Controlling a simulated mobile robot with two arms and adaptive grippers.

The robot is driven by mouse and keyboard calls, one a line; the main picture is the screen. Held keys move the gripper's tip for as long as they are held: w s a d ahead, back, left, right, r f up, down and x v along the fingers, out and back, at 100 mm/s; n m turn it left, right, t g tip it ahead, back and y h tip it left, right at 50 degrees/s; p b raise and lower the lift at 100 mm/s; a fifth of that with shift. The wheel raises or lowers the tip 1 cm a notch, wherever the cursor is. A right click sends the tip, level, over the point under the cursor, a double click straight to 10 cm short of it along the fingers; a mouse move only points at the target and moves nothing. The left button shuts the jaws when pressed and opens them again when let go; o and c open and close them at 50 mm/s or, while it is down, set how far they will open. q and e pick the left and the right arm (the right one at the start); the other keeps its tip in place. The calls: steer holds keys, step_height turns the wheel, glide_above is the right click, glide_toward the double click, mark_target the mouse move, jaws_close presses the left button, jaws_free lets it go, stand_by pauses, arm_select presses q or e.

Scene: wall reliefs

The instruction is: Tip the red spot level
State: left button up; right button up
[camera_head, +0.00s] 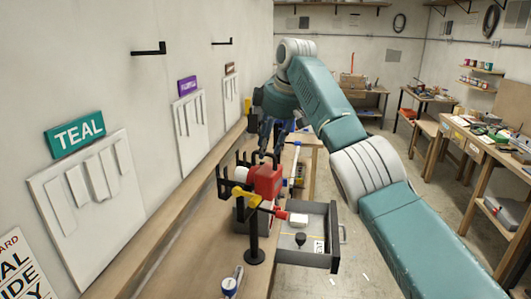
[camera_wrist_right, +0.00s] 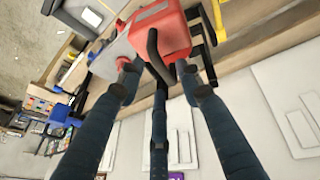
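A red block-like thing (camera_head: 265,180) is held up beside the wall bench, among black brackets. In the right wrist view, a red body (camera_wrist_right: 160,32) with a curved black bar (camera_wrist_right: 156,58) fills the top middle. I take it for the red spot level, though its full shape is hidden. My right gripper (camera_head: 271,148) comes down from above and is just over the red thing. In the wrist view its dark fingers (camera_wrist_right: 158,88) are spread, with the black bar between their tips. I cannot tell whether they touch it. My left gripper does not show.
A black post (camera_head: 254,232) with yellow and red parts stands in front. An open grey drawer (camera_head: 333,240) with small items juts out at right. A teal sign (camera_head: 75,134) and white relief panels (camera_head: 92,195) are on the left wall. Open floor lies at right.

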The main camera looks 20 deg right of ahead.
steer(key=v, duration=0.8)
steer(key=shift+s+r, duration=0.25)
steer(key=shift+r, duration=0.05)
